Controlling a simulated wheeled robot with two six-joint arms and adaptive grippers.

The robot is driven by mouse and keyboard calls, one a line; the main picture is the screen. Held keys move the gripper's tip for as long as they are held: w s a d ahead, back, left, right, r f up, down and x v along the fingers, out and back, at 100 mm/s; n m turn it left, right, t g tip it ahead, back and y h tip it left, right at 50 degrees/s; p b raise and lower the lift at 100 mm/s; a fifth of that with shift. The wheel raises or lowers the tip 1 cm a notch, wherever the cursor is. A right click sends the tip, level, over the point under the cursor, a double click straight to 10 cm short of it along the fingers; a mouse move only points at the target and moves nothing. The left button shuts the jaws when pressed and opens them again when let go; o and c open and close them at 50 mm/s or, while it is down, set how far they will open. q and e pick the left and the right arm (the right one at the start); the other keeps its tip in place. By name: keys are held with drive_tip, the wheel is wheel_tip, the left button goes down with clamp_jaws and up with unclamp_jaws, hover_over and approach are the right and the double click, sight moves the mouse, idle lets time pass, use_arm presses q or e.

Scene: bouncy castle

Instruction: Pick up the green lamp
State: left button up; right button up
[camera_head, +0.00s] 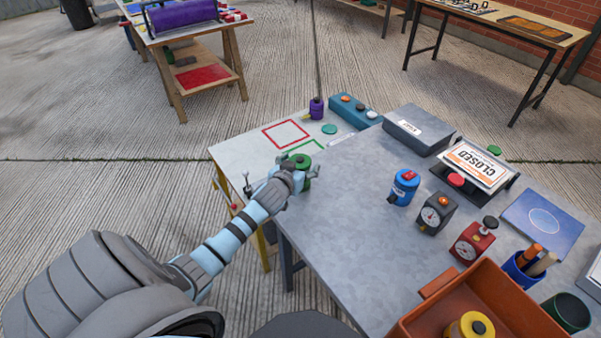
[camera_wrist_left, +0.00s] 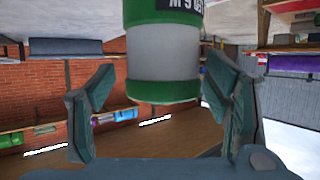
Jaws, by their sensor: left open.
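The green lamp (camera_head: 301,160) stands on the pale small table (camera_head: 236,155), partly hidden behind my left gripper (camera_head: 302,177). In the left wrist view the lamp (camera_wrist_left: 162,52) has green ends, a grey-white middle and a dark label with white characters; its upper part is cut off by the picture's edge. My left gripper is open, with a finger on each side of the lamp. Gaps show between the fingers and the lamp in the wrist view. My right gripper is in neither view.
A purple lamp (camera_head: 316,108) and a blue button box (camera_head: 354,111) stand behind the green lamp. The grey table (camera_head: 340,215) on the right holds a blue canister (camera_head: 403,187), gauge boxes, a closed sign (camera_head: 478,165) and an orange bin (camera_head: 425,322). A small lever (camera_head: 247,185) is left of my gripper.

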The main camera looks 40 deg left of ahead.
use_arm(q)
drive_tip(key=x, duration=0.2)
drive_tip(key=b+x, duration=0.1)
drive_tip(key=x, duration=0.1)
drive_tip(key=shift+w+a+f, duration=0.15)
drive_tip(key=shift+a+f, duration=0.05)
drive_tip(key=shift+f, duration=0.15)
drive_tip(key=c, duration=1.6)
drive_tip(key=shift+o, duration=0.2)
drive_tip(key=shift+r, duration=0.1)
